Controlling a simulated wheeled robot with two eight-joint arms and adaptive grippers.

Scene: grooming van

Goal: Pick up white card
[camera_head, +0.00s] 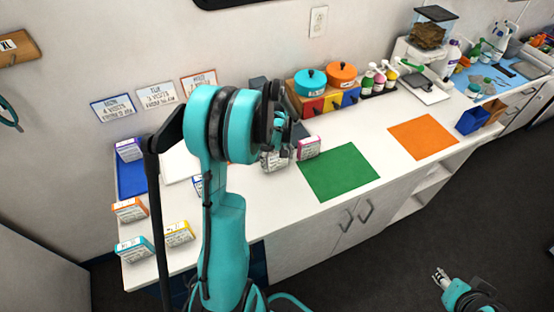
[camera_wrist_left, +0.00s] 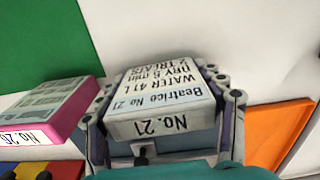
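The white card (camera_head: 272,161) stands on the counter beside a pink card (camera_head: 308,148), partly hidden by my left gripper (camera_head: 287,138). In the left wrist view the white card (camera_wrist_left: 164,98) reads "No. 21" and sits between the two fingers of my left gripper (camera_wrist_left: 163,85). A finger lies close along each side of it; I cannot tell whether they press on it. The pink card (camera_wrist_left: 48,112) is just to the left, outside the fingers. My right gripper (camera_head: 438,275) is open and empty above the dark floor, far from the counter.
A green mat (camera_head: 338,172) and an orange mat (camera_head: 423,137) lie on the counter. A blue tray (camera_head: 132,179) and several cards, one orange (camera_head: 130,209), one yellow (camera_head: 179,233), are at the left. Pots (camera_head: 341,74) and bottles stand along the wall.

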